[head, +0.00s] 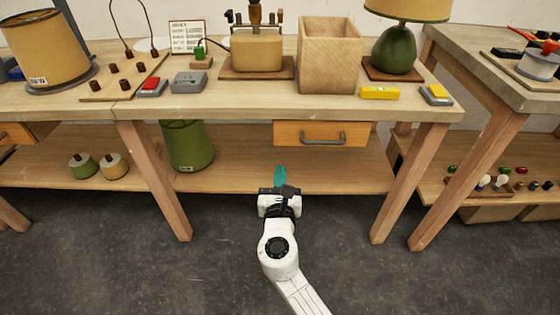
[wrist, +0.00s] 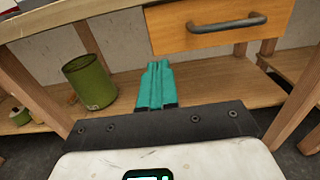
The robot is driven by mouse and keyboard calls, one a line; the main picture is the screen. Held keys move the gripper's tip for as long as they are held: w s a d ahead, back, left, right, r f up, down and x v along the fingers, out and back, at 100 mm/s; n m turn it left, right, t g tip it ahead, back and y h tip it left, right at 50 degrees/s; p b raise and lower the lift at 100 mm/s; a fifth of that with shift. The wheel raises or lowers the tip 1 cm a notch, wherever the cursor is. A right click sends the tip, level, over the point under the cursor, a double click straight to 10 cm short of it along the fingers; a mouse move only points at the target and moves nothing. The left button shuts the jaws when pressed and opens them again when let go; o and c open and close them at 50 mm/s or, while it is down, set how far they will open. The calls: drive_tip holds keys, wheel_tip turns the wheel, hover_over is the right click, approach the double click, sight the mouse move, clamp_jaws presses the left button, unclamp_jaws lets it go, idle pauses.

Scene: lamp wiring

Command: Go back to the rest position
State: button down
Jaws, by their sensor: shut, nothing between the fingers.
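My gripper (head: 280,173) has teal fingers, and they are shut with nothing between them. In the head view it is in front of the workbench, below the tabletop (head: 226,103) and left of the drawer (head: 321,134). My white arm reaches up to it from the bottom of the picture. In the wrist view the gripper (wrist: 157,68) points toward the lower shelf (wrist: 215,82), with the drawer (wrist: 215,25) above it. It appears apart from the bench and touches nothing that I can see.
A green cylinder (head: 187,146) stands on the lower shelf, left of my gripper. Bench legs (head: 156,180) stand on both sides. The tabletop holds a wooden box (head: 329,55), a green lamp (head: 397,48) and switch boxes (head: 189,82). The grey floor (head: 120,260) around my arm is clear.

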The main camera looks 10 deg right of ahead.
drive_tip(key=s+d+f+m+g+h, duration=0.2)
drive_tip(key=s+d+f+m+g, duration=0.2)
drive_tip(key=s+d+m, duration=0.4)
drive_tip(key=s+d+f+m+g+h, duration=0.2)
drive_tip(key=s+d+f+m+g, duration=0.15)
drive_tip(key=s+d+m, duration=0.5)
drive_tip(key=s+d+f+m+g+y, duration=0.1)
drive_tip(key=s+f+m+g+y, duration=0.25)
drive_tip(key=s+m, duration=0.45)
drive_tip(key=s+d+f+m+g+y, duration=0.1)
drive_tip(key=s+f+m+g+y, duration=0.2)
drive_tip(key=s+m, duration=0.45)
drive_tip(key=s+a+r+m+g+y, duration=0.15)
drive_tip(key=s+a, duration=0.25)
drive_tip(key=s, duration=0.5)
wheel_tip(320, 180, up, 17)
drive_tip(key=p, duration=1.8)
drive_tip(key=shift+w+d+r+g+p, duration=0.15)
drive_tip(key=shift+w+g+p, duration=0.2)
drive_tip(key=shift+g, duration=0.1)
